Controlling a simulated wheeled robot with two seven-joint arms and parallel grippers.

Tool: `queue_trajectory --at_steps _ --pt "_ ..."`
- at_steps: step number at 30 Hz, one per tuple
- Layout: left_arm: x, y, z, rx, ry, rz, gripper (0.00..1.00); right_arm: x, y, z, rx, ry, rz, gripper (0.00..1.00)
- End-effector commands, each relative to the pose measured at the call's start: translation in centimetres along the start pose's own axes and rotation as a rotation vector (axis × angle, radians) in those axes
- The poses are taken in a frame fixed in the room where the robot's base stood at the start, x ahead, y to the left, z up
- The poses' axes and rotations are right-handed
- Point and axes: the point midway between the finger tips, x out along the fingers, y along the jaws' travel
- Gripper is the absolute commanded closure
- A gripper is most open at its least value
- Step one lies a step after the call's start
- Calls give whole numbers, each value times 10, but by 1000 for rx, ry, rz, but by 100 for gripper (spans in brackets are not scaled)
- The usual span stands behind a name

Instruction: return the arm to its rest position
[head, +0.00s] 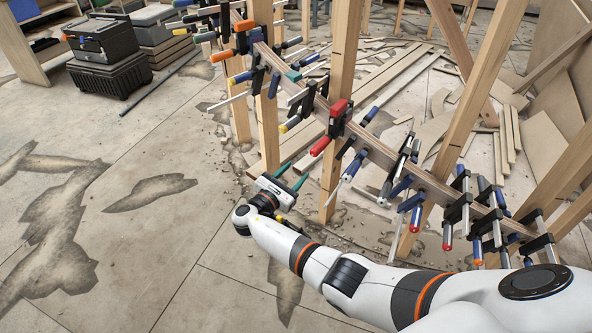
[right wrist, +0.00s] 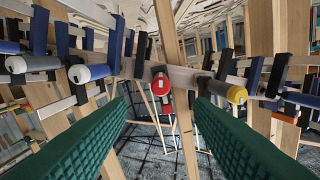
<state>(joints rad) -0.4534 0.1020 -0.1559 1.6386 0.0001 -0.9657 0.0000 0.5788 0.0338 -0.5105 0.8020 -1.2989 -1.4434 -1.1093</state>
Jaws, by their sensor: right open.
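My right arm (head: 345,275) reaches in from the lower right of the head view. Its gripper (head: 292,176) points up and away, toward the clamped wooden stringer (head: 375,150). The two green fingers are apart with nothing between them. In the right wrist view the green finger pads (right wrist: 155,130) stand wide apart. Beyond them a red-ended clamp (right wrist: 160,85) shows on the stringer, and I see no finger touching it. My left gripper does not show in either view.
Several wooden posts (head: 341,90) hold the curved stringer, which is lined with clamps such as a red one (head: 338,118). Black toolboxes (head: 105,55) stand at the upper left. Loose planks (head: 400,75) lie behind the stringer. The cracked floor at left (head: 150,240) is mostly clear.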

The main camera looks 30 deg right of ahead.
Motion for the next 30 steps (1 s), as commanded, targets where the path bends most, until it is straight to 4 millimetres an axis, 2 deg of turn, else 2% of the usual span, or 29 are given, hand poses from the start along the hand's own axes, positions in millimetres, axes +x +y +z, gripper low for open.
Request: queue_trajectory --at_steps 16,19,23,26,27,30 --pt "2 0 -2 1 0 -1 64 -3 0 1 1 -1 0 52" --pt "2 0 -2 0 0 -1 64 -6 9 13 23 -40 7 52" --pt "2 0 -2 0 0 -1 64 -21 46 59 129 -203 54 52" --pt "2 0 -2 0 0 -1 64 -46 93 110 278 -394 143 52" --pt "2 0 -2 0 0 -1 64 -59 114 129 349 -473 193 52" --pt "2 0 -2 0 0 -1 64 -96 166 171 541 -656 347 52"
